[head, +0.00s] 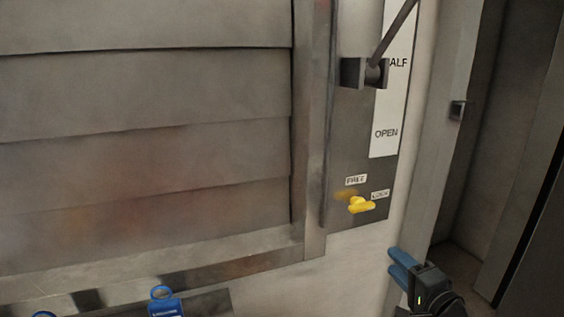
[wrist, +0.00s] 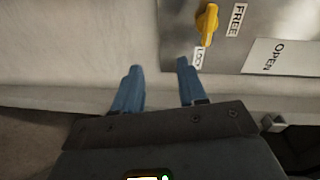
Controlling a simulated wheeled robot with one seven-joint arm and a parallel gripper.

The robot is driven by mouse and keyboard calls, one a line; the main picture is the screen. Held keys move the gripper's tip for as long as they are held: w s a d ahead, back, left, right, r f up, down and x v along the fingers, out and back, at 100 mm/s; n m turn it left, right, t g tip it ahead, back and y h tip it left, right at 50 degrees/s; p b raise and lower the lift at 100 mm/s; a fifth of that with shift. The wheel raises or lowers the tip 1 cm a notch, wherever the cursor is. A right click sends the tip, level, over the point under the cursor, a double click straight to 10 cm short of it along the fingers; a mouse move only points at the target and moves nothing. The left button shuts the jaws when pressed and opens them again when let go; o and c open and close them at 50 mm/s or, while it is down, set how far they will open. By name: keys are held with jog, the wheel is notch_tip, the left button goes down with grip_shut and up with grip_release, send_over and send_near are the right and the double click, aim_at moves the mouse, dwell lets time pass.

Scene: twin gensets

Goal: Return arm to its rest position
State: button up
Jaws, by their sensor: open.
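My gripper (head: 392,268) is at the lower right of the head view, below and to the right of the yellow knob (head: 361,205). Its two blue fingers are apart and empty.
A grey louvre panel (head: 150,100) fills the left. A dark lever (head: 390,40) rises from a block beside a plate reading HALF and OPEN (head: 385,134). Blue-topped items (head: 165,302) stand at the bottom left. A door frame and dark recess (head: 480,150) lie on the right.

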jog(key=s+f+n+g+h, duration=0.1)
jog(key=s+f+n+h, duration=0.3)
jog(key=s, duration=0.9)
jog(key=s+f+n+g, duration=0.1)
jog(key=s+f, duration=0.5)
jog(key=s, duration=0.7)
jog(key=s+a+r+n, duration=0.2)
jog(key=s+r+n, duration=0.2)
jog(key=s, duration=0.7)
jog(key=s+a+r+n, duration=0.3)
jog(key=s+r, duration=0.4)
jog(key=s, duration=0.5)
jog(key=shift+s+r+n, duration=0.2)
jog(key=shift+r+n, duration=0.1)
jog(key=shift+n, duration=0.5)
